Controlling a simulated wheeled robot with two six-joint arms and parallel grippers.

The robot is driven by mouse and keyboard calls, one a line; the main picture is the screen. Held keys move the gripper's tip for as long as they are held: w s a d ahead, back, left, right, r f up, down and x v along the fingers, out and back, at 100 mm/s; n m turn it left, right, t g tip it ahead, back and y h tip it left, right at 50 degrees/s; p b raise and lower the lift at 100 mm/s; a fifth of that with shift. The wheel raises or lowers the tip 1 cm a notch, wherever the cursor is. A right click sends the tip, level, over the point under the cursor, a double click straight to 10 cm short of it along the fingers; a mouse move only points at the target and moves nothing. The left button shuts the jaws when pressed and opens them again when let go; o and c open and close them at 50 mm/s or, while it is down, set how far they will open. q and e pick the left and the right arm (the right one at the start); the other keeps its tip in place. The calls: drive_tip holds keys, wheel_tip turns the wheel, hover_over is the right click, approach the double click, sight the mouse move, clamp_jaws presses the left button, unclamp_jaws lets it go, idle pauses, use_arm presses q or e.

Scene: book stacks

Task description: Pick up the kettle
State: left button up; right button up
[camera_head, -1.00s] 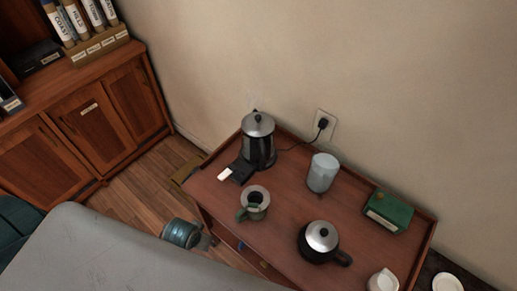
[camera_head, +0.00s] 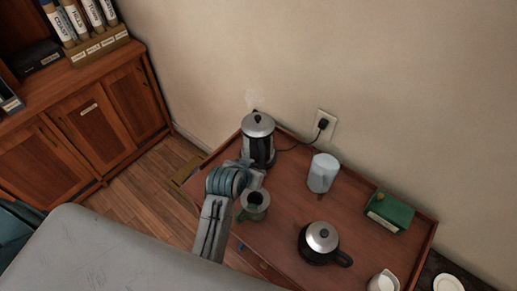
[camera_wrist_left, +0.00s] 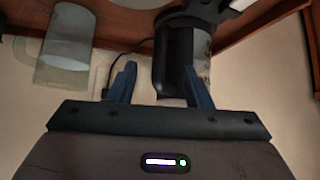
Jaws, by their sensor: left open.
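The kettle (camera_head: 257,148) is tall and dark with a silver domed lid and a black knob. It stands upright at the far left of the reddish-brown cart (camera_head: 285,200), with a cord running to the wall. My left gripper (camera_head: 250,174) is at the near side of the kettle, where the handle is largely hidden behind it. In the left wrist view, the gripper (camera_wrist_left: 160,88) is open, and the kettle's dark body and handle (camera_wrist_left: 178,52) show beyond and between the fingers. I cannot tell whether they touch. My right gripper is out of view.
A pale jug (camera_head: 323,172), black teapot (camera_head: 320,243), green box (camera_head: 389,213) and white creamer (camera_head: 383,282) stand farther right. The plug (camera_head: 323,124) is in the wall behind.

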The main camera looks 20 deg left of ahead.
sight(262, 164)
use_arm(q)
drive_tip(key=x, duration=0.3)
drive_tip(key=p+x, duration=0.1)
drive_tip(key=x, duration=0.1)
drive_tip(key=shift+w+d+r, duration=0.25)
drive_tip(key=shift+w+r, duration=0.05)
drive_tip(key=shift+r, duration=0.1)
drive_tip(key=shift+w+f, duration=0.4)
drive_tip(key=shift+f, duration=0.05)
drive_tip(key=shift+w+f+p, duration=0.4)
drive_tip(key=shift+p, duration=0.05)
drive_tip(key=p+x, duration=0.1)
drive_tip(key=x, duration=0.2)
drive_tip(key=shift+a+f, duration=0.15)
drive_tip(key=shift+w+f, duration=0.3)
drive_tip(key=shift+f, duration=0.05)
clamp_jaws()
